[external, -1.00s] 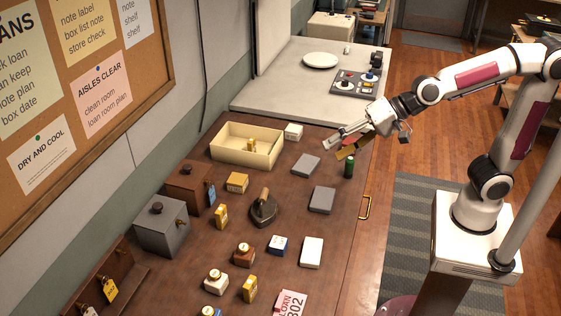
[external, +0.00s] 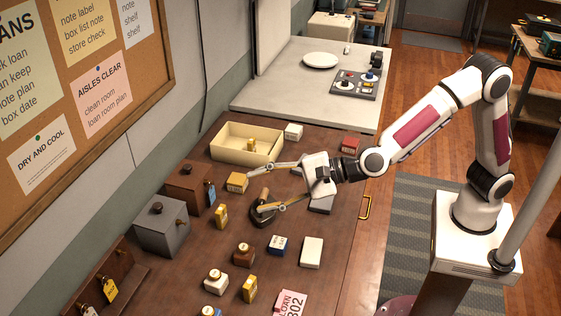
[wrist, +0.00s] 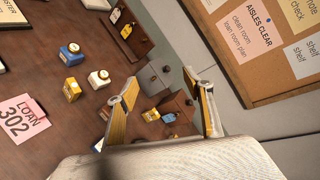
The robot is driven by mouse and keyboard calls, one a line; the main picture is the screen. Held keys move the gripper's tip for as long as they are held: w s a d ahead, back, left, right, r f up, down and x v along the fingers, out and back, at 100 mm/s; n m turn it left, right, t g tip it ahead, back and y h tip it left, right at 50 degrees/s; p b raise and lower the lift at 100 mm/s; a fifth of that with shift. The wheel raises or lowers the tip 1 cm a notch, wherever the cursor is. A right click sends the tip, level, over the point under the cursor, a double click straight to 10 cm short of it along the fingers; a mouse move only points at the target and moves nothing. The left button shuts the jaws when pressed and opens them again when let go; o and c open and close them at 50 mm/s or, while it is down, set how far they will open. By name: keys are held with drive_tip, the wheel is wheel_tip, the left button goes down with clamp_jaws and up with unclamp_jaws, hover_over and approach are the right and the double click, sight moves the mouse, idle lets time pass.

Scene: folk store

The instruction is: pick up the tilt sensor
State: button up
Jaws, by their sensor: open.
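No label I can read marks the tilt sensor, so I cannot tell which small item it is. Candidates include a yellow block (external: 237,182), an upright yellow block (external: 221,217), a brown block with a pale top (external: 243,254), a white block with a brown top (external: 215,282) and a blue-and-white box (external: 278,245). My gripper (external: 268,187) is open and empty above the table, its fingers spread around the area of the yellow block and a dark iron-like tool (external: 262,212). In the wrist view my gripper (wrist: 160,76) is open; a yellow item (wrist: 151,115) shows between its fingers.
A cream tray (external: 222,155) holding a yellow item stands behind. Brown (external: 182,188) and grey (external: 160,238) boxes line the wall. A white block (external: 312,252) and a pink loan card (external: 290,303) lie nearer the front. A red block (external: 350,145) sits near the right edge.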

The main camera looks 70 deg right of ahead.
drive_tip(key=w+a+f+m+t+h, duration=0.1)
drive_tip(key=w+a+f+m, duration=0.1)
drive_tip(key=a+f+m, duration=0.25)
drive_tip(key=m+t+h, duration=0.2)
drive_tip(key=m+h, duration=0.1)
drive_tip(key=m, duration=0.5)
hover_over(253, 284)
drive_tip(key=s, duration=0.1)
wheel_tip(253, 284, down, 11)
drive_tip(key=s+f+m, duration=0.1)
drive_tip(key=f, duration=0.1)
drive_tip(key=s+f+m+h, duration=0.1)
drive_tip(key=s+f, duration=0.1)
drive_tip(key=s+a+f+m+t+h, duration=0.1)
drive_tip(key=s+f+m, duration=0.1)
drive_tip(key=shift+a, duration=0.1)
drive_tip(key=shift+s+f+m+h, duration=0.35)
drive_tip(key=shift+f+h, duration=0.1)
drive_tip(key=shift+h, duration=0.15)
drive_tip(key=shift+w, duration=0.1)
drive_tip(key=shift+w+d, duration=0.2)
drive_tip(key=shift+w, duration=1)
drive_tip(key=shift+w, duration=0.1)
